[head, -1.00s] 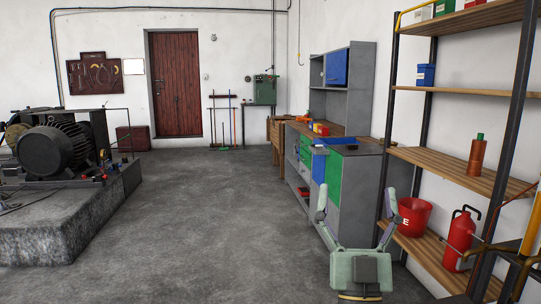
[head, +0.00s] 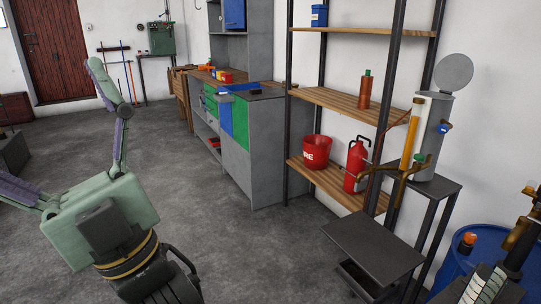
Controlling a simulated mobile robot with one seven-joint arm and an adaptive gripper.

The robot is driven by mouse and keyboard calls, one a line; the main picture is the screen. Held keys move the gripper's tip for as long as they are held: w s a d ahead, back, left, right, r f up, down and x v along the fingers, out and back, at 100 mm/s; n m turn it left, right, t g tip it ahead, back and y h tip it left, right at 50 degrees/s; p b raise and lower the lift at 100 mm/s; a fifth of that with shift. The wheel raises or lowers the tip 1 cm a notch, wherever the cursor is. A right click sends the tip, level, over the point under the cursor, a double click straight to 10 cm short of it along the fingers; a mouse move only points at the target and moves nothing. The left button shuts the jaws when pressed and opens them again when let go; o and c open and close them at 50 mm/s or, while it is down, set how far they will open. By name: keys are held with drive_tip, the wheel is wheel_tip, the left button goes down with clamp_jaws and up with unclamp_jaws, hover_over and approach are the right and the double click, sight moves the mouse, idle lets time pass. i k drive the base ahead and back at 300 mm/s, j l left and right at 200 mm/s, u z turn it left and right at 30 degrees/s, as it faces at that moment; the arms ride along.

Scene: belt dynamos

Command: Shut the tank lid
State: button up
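The tank (head: 436,135) is a slim grey upright cylinder at the right of the head view, on a dark metal stand. Its round grey lid (head: 454,73) stands raised above the top, tilted up on edge, so the tank is open. An orange-yellow tube (head: 411,138) with brown pipe fittings runs up its left side. My gripper (head: 50,128) is at the left of the view, far from the tank. Its two fingers are spread wide with nothing between them; the left finger runs off the picture edge.
A shelf rack (head: 345,105) stands left of the tank, with a red bucket (head: 316,151) and red canister (head: 356,166). A low dark table (head: 372,247) stands in front. A blue drum (head: 478,245) and dark machinery (head: 495,285) fill the lower right. Floor (head: 240,250) at centre is clear.

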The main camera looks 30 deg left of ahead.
sight(454, 72)
drive_tip(key=i+l+z, duration=0.15)
drive_tip(key=i, duration=0.3)
drive_tip(key=i+l+z, duration=0.1)
drive_tip(key=i, duration=0.4)
drive_tip(key=i+l+z, duration=0.15)
drive_tip(key=i, duration=0.3)
